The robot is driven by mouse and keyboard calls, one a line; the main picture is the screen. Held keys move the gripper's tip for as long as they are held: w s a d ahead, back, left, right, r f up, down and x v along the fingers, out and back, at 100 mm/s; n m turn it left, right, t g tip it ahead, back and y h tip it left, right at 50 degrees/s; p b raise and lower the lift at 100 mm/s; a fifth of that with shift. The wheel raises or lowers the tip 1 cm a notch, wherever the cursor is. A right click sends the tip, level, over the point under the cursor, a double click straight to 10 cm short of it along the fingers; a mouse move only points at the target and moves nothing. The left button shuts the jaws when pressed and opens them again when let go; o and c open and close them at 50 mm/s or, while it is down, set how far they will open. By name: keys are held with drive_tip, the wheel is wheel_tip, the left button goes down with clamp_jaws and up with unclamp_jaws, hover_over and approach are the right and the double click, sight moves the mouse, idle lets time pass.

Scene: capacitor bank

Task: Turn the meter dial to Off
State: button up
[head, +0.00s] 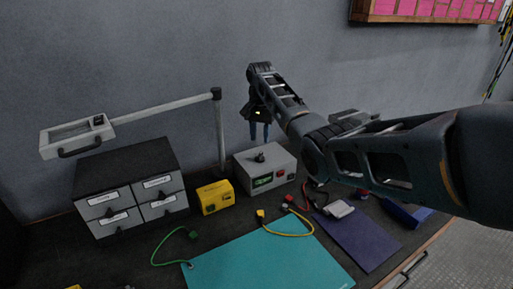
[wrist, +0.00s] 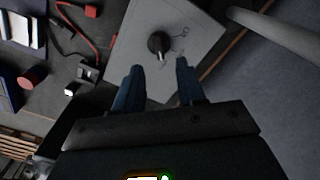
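The meter is a light grey box (head: 284,160) with a green display and a red part on its front, standing on the workbench. Its black dial (head: 260,157) is on the top face. In the wrist view the dial (wrist: 157,45) has a pale pointer mark, with small markings beside it too small to read. My gripper (head: 260,138) points down above the meter, over the dial. In the wrist view its two blue fingers (wrist: 159,72) are apart with nothing between them, and the dial lies just beyond the fingertips.
A yellow box (head: 215,197) and a grey drawer cabinet (head: 130,190) stand left of the meter. A lamp post (head: 219,135) rises close behind it. A teal mat (head: 265,262), a purple mat (head: 357,238) and coloured leads lie in front. A red cylinder (wrist: 29,78) shows in the wrist view.

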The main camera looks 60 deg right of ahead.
sight(260, 154)
wheel_tip(260, 154, down, 7)
drive_tip(key=shift+r, duration=0.1)
drive_tip(key=shift+c, duration=0.2)
clamp_jaws()
idle(0.4)
